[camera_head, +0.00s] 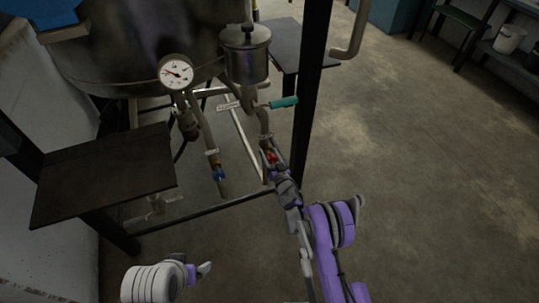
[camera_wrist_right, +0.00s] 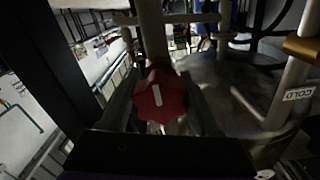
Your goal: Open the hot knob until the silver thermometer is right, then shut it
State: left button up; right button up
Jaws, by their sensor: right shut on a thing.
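The red hot knob (camera_head: 271,156) sits on a pipe below the silver pot, left of the dark post. My right gripper (camera_head: 268,160) is shut on it. In the right wrist view the knob (camera_wrist_right: 160,97) is between the two fingers, its white mark nearly upright in the picture. A round silver-rimmed dial (camera_head: 176,72), apparently the silver thermometer, has a white face and a dark needle; its scale is too small to read. My left gripper (camera_head: 204,270) is low at the left, away from the pipes, and its finger opening cannot be made out.
A blue knob (camera_head: 219,174) is on the pipe to the left. A teal-handled lever (camera_head: 283,102) stands out above the red knob. A dark post (camera_head: 309,95) rises close to my right gripper. A black shelf (camera_head: 105,172) is at the left. The floor at right is clear.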

jog(key=shift+f+n+b, duration=0.15)
jog(key=shift+n+b, duration=0.55)
jog(key=shift+n, duration=0.1)
jog(key=shift+n+b, duration=0.9)
jog(key=shift+n, duration=0.3)
jog(key=n+b, duration=0.1)
jog(key=n, duration=0.1)
jog(key=shift+n, duration=0.4)
jog(key=n+b, duration=0.1)
jog(key=n, duration=0.1)
jog(key=shift+n, duration=0.4)
jog(key=n+b, duration=0.1)
jog(key=n, duration=0.7)
jog(key=shift+n+b, duration=0.4)
jog(key=shift+n, duration=1.5)
